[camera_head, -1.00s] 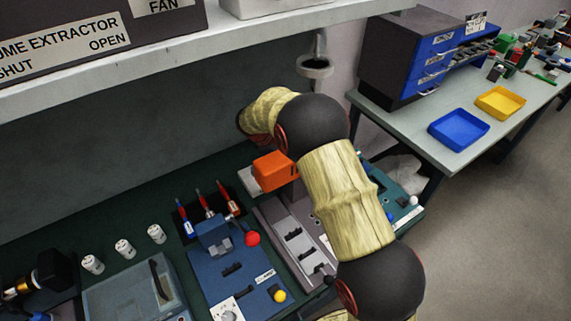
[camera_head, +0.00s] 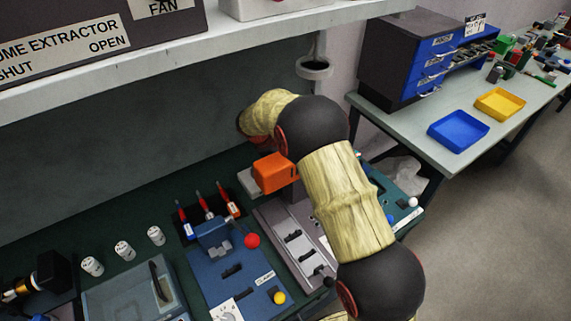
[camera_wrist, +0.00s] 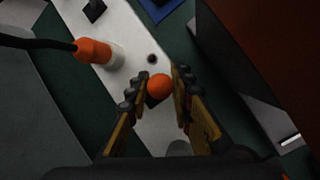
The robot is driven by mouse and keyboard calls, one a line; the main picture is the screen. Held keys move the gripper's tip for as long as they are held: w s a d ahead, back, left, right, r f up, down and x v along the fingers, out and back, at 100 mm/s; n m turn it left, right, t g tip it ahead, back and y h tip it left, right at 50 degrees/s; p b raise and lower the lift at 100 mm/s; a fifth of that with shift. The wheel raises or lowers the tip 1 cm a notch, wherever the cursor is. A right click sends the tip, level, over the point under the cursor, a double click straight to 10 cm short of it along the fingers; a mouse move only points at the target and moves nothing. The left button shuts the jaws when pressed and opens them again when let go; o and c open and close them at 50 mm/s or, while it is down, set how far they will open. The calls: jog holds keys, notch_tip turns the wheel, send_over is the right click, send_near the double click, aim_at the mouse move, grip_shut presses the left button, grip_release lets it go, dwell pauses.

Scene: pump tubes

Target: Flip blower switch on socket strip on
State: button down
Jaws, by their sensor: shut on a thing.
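In the wrist view, the white socket strip (camera_wrist: 127,35) runs from upper left to lower middle. An orange ball-shaped knob (camera_wrist: 159,86) sits on it. My gripper (camera_wrist: 159,88) has its two dark-tipped fingers on either side of the knob, closed on it. An orange plug (camera_wrist: 92,51) with a pale base stands on the strip to the left of the fingers, with a black cable running off left. I can read no label that says which switch this is. In the head view, my gripper is hidden behind my arm.
A brown-red block fills the upper right of the wrist view, close to my right finger. In the head view, a blue fixture (camera_head: 247,277) with red and yellow knobs stands left of my arm, and a shelf (camera_head: 200,62) overhangs the bench.

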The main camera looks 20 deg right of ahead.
jog(key=shift+r+p, duration=0.1)
jog(key=shift+p, duration=0.5)
jog(key=g+p, duration=0.1)
jog(key=p, duration=0.1)
jog(key=w+g+p, duration=0.1)
jog(key=p, duration=0.1)
jog(key=shift+a+r+n+h, duration=0.15)
jog(key=shift+r+n+h, duration=0.15)
jog(key=shift+h, duration=0.1)
jog(key=g+p, duration=0.1)
jog(key=w+g+p, duration=0.1)
jog(key=p, duration=0.1)
jog(key=shift+a+n+h, duration=0.2)
jog(key=shift+n+h, duration=0.1)
jog(key=shift+h, duration=0.1)
jog(key=shift+w+a+f+n+g+h+b, duration=0.15)
jog(key=shift+w+g+h, duration=0.15)
jog(key=shift+g, duration=0.3)
jog(key=shift+w+a+f+n+g+h+b, duration=0.1)
jog(key=shift+w+f+n+g+h+b, duration=0.1)
jog(key=shift+w+g, duration=0.3)
jog(key=shift+w+g+b, duration=0.1)
jog(key=shift+g+b, duration=0.3)
jog(key=shift+b, duration=0.25)
jog(key=shift+h+b, duration=0.3)
jog(key=shift+w+a+r+g, duration=0.1)
jog(key=shift+w+r+g, duration=0.1)
jog(key=shift+g, duration=0.2)
